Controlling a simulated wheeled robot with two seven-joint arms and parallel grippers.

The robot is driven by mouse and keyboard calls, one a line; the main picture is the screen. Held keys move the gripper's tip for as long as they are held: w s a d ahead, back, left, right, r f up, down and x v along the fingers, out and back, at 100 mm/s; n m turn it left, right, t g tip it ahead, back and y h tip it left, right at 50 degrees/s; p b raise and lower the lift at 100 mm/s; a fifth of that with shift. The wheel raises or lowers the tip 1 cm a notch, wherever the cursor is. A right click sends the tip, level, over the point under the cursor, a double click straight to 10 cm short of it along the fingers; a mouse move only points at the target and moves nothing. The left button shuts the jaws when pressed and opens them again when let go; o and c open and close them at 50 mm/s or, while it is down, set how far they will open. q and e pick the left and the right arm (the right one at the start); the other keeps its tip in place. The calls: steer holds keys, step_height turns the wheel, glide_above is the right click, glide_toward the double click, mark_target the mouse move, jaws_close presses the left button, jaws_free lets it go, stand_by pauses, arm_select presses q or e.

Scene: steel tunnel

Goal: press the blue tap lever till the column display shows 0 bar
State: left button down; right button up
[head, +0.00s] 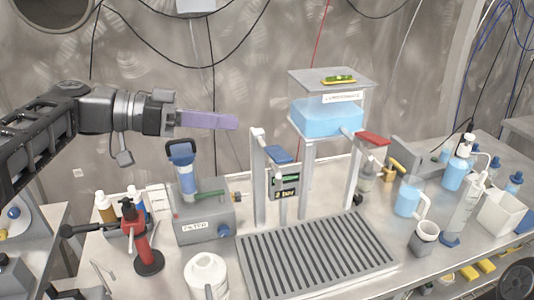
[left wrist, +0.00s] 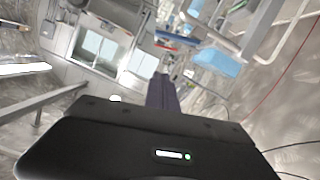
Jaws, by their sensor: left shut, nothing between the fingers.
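The blue tap lever (head: 279,154) sits near the top of a grey column, tilted slightly. Below it, the column display (head: 285,195) appears to read 2 bar. My left gripper (head: 234,122), with purple fingers, is shut and empty. In the head view it shows to the left of the blue lever and a little higher, apart from it. In the left wrist view the shut fingers (left wrist: 161,92) point away from the camera with nothing between them. My right gripper is in neither view.
A red lever (head: 372,139) is on the right, beside a raised tank of blue liquid (head: 327,120). A slotted drain tray (head: 315,262) lies in front. A grey box with a blue-handled cylinder (head: 188,178) stands left of the column. Bottles and jugs crowd the right side.

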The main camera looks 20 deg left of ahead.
arm_select(q)
steer(key=p, duration=0.2)
glide_above(277, 154)
steer(key=a, duration=0.2)
steer(key=f, duration=0.2)
steer(key=shift+s+d+f, duration=0.1)
steer(key=shift+s+f, duration=0.15)
steer(key=shift+f, duration=0.4)
steer(key=shift+s+d+f, duration=0.1)
steer(key=shift+s+f, duration=0.2)
steer(key=shift+f, duration=0.35)
steer(key=shift+s+f, duration=0.25)
steer(key=shift+f, duration=0.4)
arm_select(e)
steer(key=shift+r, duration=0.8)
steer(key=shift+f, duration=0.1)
